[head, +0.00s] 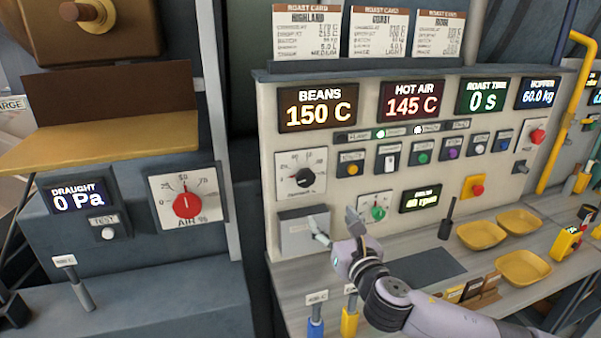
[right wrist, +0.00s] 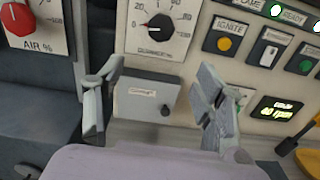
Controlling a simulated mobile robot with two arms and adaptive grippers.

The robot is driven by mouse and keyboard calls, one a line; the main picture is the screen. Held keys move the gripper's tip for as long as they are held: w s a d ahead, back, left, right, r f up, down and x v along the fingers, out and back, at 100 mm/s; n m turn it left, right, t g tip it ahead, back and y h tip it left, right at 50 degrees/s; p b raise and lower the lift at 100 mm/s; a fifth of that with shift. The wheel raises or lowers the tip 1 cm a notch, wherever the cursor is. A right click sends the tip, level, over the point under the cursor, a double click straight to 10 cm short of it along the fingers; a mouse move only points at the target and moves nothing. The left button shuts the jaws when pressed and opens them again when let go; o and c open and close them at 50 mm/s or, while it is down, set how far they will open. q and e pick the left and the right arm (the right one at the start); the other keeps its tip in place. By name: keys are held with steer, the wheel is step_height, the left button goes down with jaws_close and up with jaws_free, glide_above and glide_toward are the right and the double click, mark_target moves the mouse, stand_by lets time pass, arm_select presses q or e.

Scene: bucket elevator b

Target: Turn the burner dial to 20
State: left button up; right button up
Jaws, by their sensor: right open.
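The burner dial (head: 304,177) is a black knob on a white scale plate on the control panel, below the BEANS display. In the right wrist view the burner dial (right wrist: 160,28) is near the top centre. Its pointer seems to be toward the low, left end of the scale, but the exact value is too small to read. My right gripper (head: 335,222) is open and empty, below and right of the dial and apart from it. In the right wrist view its spread fingers (right wrist: 155,100) flank a grey box below the dial. My left gripper is not in view.
The grey box (head: 300,236) with a small black knob juts from the panel below the dial. A green dial (head: 377,210) is close to my right fingers. Buttons (head: 350,164) line the panel to the right. A red AIR dial (head: 187,205) is at left.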

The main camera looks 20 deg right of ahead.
steer(key=w, duration=0.3)
steer(key=p, duration=0.2)
glide_toward(307, 180)
steer(key=w, duration=0.3)
steer(key=w+p, duration=0.1)
steer(key=w, duration=0.2)
steer(key=shift+a+r, duration=0.1)
steer(key=shift+a, duration=0.05)
steer(key=w, duration=0.3)
steer(key=shift+p, duration=0.35)
steer(key=shift+w, duration=0.3)
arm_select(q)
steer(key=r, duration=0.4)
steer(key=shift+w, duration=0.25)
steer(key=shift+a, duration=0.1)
arm_select(e)
steer(key=shift+c, duration=0.5)
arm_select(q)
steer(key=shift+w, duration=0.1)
arm_select(e)
steer(key=c, duration=1.1)
